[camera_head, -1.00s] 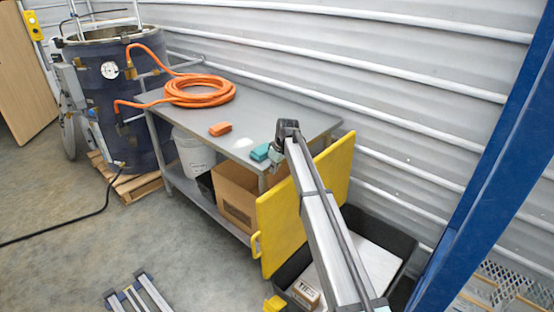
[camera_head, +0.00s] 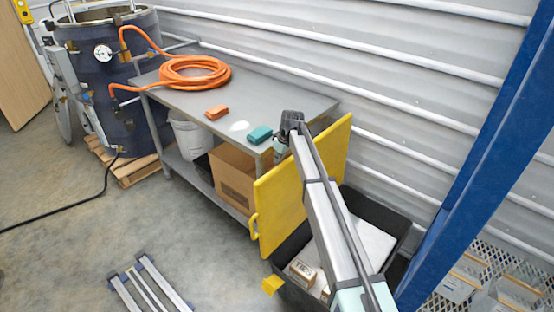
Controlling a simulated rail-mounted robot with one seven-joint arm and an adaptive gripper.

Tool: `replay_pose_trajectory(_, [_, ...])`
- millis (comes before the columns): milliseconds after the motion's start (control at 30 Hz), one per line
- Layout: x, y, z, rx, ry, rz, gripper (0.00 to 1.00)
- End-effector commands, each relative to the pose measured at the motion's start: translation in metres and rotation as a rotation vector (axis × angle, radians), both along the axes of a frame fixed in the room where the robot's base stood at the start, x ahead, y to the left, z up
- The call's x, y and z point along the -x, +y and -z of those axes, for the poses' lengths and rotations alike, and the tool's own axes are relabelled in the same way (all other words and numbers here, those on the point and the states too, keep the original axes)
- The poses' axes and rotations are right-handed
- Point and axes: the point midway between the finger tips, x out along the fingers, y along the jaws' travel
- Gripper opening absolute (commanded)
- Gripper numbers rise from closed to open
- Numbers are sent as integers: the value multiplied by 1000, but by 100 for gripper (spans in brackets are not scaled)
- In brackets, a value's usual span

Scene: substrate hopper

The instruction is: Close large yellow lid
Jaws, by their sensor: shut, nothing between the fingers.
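The large yellow lid (camera_head: 291,192) stands upright at the front right of the metal workbench, with a yellow handle (camera_head: 253,226) on its left edge. It rises beside a black open bin (camera_head: 398,232), whose top is uncovered. My arm reaches from the bottom right across the bin and over the lid's top edge. The dark joint at its far end is beside the bench corner. Beyond it the arm drops behind the lid. My gripper is hidden there, so I cannot tell whether it touches the lid.
The workbench (camera_head: 180,103) carries a coiled orange hose (camera_head: 195,73), an orange block (camera_head: 216,111) and a teal block (camera_head: 260,134). A cardboard box (camera_head: 233,178) sits beneath. A blue post (camera_head: 480,160) stands at right.

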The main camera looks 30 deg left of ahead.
Motion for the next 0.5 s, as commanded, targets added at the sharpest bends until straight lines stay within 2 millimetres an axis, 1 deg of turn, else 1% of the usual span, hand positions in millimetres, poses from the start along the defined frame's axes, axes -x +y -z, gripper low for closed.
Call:
replay_pose_trajectory(167, [10, -29, 2, -44, -13, 3, 0])
replay_pose_trajectory(267, [18, -55, 3, -90, -24, 4, 0])
replay_pose_trajectory(367, [28, -89, 7, -152, -39, 5, 0])
replay_pose_trajectory(500, [42, -141, 16, -254, -66, 7, 0])
